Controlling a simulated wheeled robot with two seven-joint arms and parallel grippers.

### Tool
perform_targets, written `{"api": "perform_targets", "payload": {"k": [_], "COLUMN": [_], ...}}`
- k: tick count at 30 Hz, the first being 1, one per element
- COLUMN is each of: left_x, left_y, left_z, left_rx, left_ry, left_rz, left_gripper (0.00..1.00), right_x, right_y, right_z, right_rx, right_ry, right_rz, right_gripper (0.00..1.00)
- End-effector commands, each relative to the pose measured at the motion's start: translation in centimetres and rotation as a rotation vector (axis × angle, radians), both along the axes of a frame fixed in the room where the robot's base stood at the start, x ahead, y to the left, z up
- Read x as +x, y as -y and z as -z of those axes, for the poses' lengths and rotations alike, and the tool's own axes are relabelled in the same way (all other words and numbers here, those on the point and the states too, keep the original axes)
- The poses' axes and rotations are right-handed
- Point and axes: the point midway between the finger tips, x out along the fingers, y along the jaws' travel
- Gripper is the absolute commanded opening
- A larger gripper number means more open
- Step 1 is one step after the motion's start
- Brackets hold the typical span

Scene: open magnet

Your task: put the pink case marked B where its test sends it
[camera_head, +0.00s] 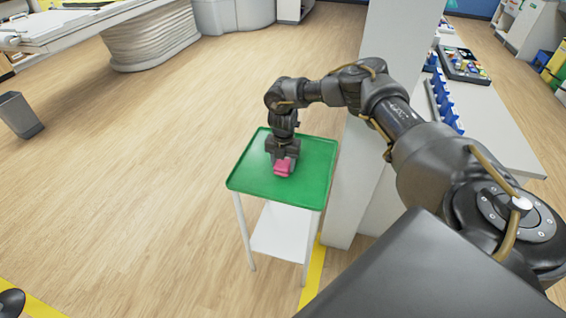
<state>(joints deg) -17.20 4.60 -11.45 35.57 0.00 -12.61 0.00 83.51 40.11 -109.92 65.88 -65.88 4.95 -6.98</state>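A small pink case (284,169) is at the green tray top (252,178) of a white stand, near the middle of the tray. No letter on it can be read at this size. My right gripper (283,155) points down right over the case and meets its upper part. The fingertips are too small and partly hidden, so I cannot tell whether they are closed on the case, or whether the case rests on the tray or is just above it. My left gripper is not in view.
A pale pillar (353,190) stands close to the right of the stand. Behind it, a white counter (493,140) holds blue racks (443,102) and a dark tray of small items (462,65). A grey bin (19,115) stands at far left. The wood floor left of the stand is clear.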

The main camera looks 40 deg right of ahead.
Motion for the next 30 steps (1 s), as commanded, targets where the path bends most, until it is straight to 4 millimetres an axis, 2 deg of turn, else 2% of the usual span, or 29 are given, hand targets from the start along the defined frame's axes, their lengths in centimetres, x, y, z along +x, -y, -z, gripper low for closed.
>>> {"api": "perform_targets", "payload": {"k": [1,5,13,17,20,30], "left_x": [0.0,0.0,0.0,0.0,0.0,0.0], "left_y": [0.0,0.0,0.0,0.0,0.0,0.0], "left_z": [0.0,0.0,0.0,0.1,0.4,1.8], "left_rx": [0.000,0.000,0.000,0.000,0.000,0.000], "left_ry": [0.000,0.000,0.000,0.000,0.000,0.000], "left_rz": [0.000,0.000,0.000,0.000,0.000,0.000], "left_gripper": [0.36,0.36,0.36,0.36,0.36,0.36], "right_x": [0.0,0.0,0.0,0.0,0.1,0.1], "right_y": [0.0,0.0,0.0,0.0,0.0,0.0], "right_z": [0.0,0.0,-0.1,-0.9,-2.4,-9.4], "right_rx": [0.000,0.000,0.000,0.001,0.002,0.001], "right_ry": [0.000,0.000,0.000,0.001,0.002,0.004], "right_rz": [0.000,0.000,0.000,0.000,0.000,0.000], "right_gripper": [0.56,0.72,0.72,0.72,0.72,0.72]}}
